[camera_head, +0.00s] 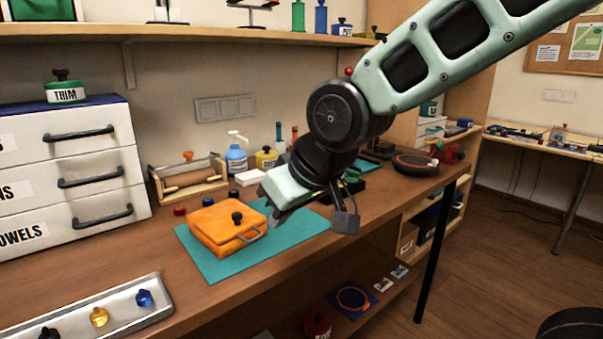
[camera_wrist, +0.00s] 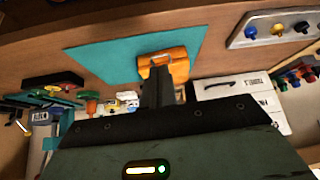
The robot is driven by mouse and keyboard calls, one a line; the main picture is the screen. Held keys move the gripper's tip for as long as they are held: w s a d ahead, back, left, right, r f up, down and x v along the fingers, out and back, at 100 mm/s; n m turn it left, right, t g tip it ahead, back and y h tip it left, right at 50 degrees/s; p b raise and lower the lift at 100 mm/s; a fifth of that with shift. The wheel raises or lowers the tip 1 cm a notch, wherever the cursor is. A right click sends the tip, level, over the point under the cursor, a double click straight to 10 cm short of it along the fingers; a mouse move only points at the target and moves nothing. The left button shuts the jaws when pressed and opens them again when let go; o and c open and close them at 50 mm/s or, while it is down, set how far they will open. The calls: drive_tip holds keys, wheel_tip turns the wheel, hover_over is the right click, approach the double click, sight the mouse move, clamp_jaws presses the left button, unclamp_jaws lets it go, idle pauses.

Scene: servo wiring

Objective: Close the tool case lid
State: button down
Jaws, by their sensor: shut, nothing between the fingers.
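The orange tool case (camera_head: 215,228) sits on a teal mat (camera_head: 290,226) on the wooden bench. My gripper (camera_head: 274,218) is shut and empty, just to the right of the case and apparently a little above the mat. In the wrist view, my shut fingers (camera_wrist: 159,88) cover part of the case (camera_wrist: 178,62), and the mat (camera_wrist: 105,55) lies beside it.
A white drawer unit (camera_head: 75,175) stands left, and a metal tray (camera_head: 95,310) with coloured knobs lies at the front left. A wooden tool caddy (camera_head: 188,180) and bottles (camera_head: 237,155) stand behind the case. A shelf (camera_head: 180,33) runs above. The mat's right part is clear.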

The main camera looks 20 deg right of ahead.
drive_tip(key=p+v, duration=0.4)
drive_tip(key=v, duration=0.4)
drive_tip(key=s+a+f+n+g+h+p, duration=0.1)
drive_tip(key=s+g+p, duration=0.2)
drive_tip(key=s, duration=0.4)
drive_tip(key=s+a+f+n+g+h+p, duration=0.1)
drive_tip(key=s+a+f+n+g+p, duration=0.1)
drive_tip(key=s+p, duration=0.4)
drive_tip(key=shift+s+a+f+g, duration=0.3)
drive_tip(key=shift+s+g, duration=0.3)
drive_tip(key=shift+s, duration=0.2)
